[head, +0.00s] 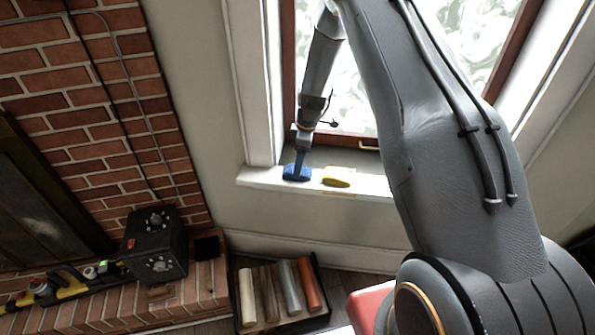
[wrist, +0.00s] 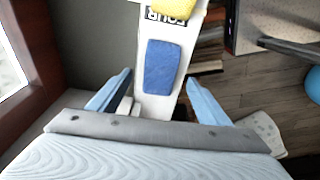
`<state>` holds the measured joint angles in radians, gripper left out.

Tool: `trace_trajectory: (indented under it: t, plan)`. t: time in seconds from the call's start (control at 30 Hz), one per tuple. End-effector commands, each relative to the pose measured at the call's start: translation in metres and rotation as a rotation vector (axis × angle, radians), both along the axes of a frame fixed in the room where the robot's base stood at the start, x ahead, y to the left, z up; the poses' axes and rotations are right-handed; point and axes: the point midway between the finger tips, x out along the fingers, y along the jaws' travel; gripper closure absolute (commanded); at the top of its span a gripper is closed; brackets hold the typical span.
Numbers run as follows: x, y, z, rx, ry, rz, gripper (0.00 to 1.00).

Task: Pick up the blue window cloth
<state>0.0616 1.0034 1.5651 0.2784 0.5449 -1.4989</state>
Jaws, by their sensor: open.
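The blue window cloth (head: 297,173) lies on the white window sill (head: 262,178) in the head view. It also shows in the wrist view (wrist: 162,67) as a blue rounded rectangle. A yellow cloth or sponge (head: 337,177) lies on the sill to its right; it is at the top edge of the wrist view (wrist: 174,18). My gripper (wrist: 162,90) is open and empty. In the wrist view its two fingers stand apart, one on each side of the blue cloth's lower end. In the head view my gripper is right above the cloth; contact cannot be told.
The window with its brown frame (head: 360,141) is just behind the sill. A brick fireplace wall (head: 100,110) stands at left. Below are a black box with knobs (head: 155,245) on the hearth and a tray (head: 318,316) of rolls. A red object (head: 368,305) is partly hidden by my arm.

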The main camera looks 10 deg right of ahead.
Motion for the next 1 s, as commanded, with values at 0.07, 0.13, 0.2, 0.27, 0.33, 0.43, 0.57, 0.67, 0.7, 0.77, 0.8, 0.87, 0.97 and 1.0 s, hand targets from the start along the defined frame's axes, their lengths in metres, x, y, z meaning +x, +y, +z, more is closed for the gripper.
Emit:
trace_trajectory:
  t: [0.07,0.13,0.2,0.27,0.33,0.43,0.57,0.67,0.7,0.77,0.8,0.87,0.97,1.0]
  plan:
    - [-0.002,0.001,-0.009,0.0,0.002,0.0,0.29]
    - [0.0,0.002,-0.016,0.0,0.001,0.0,0.29]
    - [0.0,0.003,-0.022,0.0,0.001,0.0,0.29]
    - [0.0,0.003,-0.025,0.0,0.0,0.0,0.29]
    - [0.001,0.004,-0.026,0.0,-0.001,0.0,0.29]
    - [0.001,0.003,-0.027,0.0,-0.001,0.0,0.29]
    - [0.001,0.003,-0.027,0.0,-0.001,0.0,0.34]
    - [0.001,0.003,-0.027,0.0,-0.001,0.0,0.51]
    - [0.001,0.003,-0.027,0.0,-0.001,0.0,0.58]
    - [0.001,0.003,-0.027,0.0,-0.001,0.0,0.68]
    - [0.001,0.003,-0.027,0.0,-0.001,0.0,0.73]
    - [0.001,0.003,-0.027,0.0,-0.001,0.0,0.73]
    - [0.001,0.003,-0.027,0.0,-0.001,0.0,0.73]
    - [0.001,0.003,-0.027,0.0,-0.001,0.0,0.73]
